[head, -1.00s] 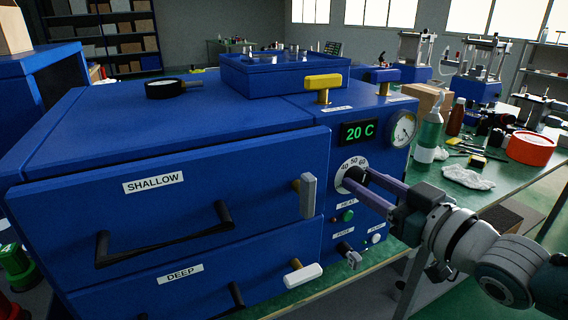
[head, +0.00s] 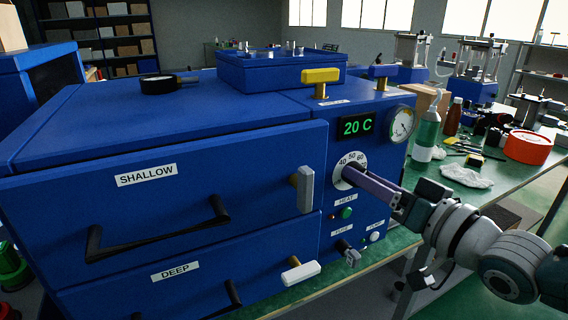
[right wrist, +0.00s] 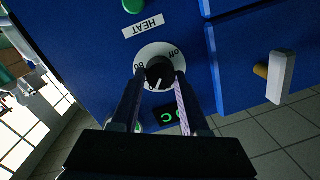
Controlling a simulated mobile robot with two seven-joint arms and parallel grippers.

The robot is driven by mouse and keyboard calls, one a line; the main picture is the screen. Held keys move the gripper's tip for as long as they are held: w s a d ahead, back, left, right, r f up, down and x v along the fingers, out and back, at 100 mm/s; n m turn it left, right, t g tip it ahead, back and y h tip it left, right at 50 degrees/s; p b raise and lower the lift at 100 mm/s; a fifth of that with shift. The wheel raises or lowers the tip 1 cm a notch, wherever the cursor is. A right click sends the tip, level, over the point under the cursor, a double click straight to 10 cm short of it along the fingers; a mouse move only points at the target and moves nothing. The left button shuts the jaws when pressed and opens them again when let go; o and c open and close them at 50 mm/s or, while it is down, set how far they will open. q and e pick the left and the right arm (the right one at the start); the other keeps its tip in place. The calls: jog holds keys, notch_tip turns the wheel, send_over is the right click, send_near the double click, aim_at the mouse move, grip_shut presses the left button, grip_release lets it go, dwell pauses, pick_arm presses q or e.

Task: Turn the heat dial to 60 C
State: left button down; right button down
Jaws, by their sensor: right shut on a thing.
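The heat dial (head: 339,177) is a black knob on a round white scale with 40, 50 and 60 along its top in the head view. My right gripper (head: 352,174) is shut on the knob. In the right wrist view, the knob (right wrist: 159,71) sits between the two fingertips (right wrist: 159,78) and shows a white pointer line. The scale's "off" and 80 marks show there upside down; the fingers cover part of the scale, and I cannot tell the exact mark. The display (head: 357,127) reads 20 C. My left gripper is out of view.
A HEAT label and green button (head: 346,213) sit below the dial. A gauge (head: 402,124) is at upper right, and a yellow-handled lever (head: 321,77) is on top. A grey latch handle (head: 305,190) stands out at left. A bottle (head: 427,135) stands right of the press.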

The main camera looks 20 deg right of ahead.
dwell(0.3)
jog(key=shift+c, duration=2)
grip_release()
jog(key=s+d+p, duration=0.1)
jog(key=s, duration=0.8)
jog(key=shift+s+d+r, duration=0.2)
jog(key=shift+s+d, duration=0.05)
jog(key=shift+s, duration=0.15)
